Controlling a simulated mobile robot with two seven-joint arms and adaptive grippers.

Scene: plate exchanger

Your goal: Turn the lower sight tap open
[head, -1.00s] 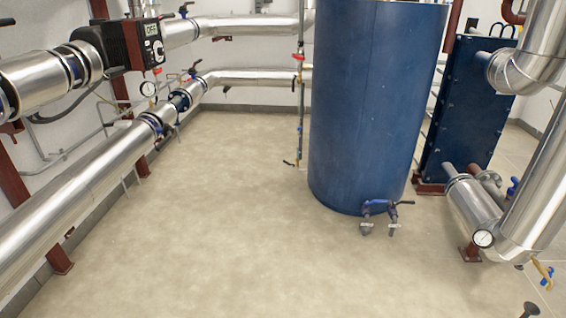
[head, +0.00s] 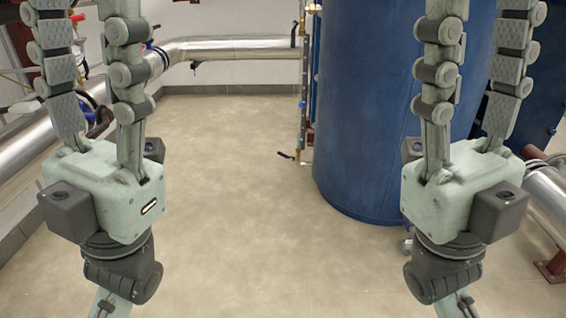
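A thin vertical sight tube (head: 304,85) stands against the left side of the blue tank (head: 362,120). At its foot, near the floor, is the lower sight tap (head: 287,155), a small dark lever pointing left and slightly up from a brass-coloured body. It is too small to tell its exact setting. My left gripper (head: 83,10) is raised at the left, its fingers pointing up and spread, empty. My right gripper (head: 482,10) is raised at the right in front of the tank, also open and empty. Both fingertips reach the top edge. Neither gripper is near the tap.
The floor (head: 230,180) between my arms is clear up to the tube. Insulated pipes (head: 235,48) run along the back wall, and another pipe (head: 25,150) runs at left. A pipe with a red-brown stand (head: 552,266) is at right. My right arm mostly covers the tank's drain valve.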

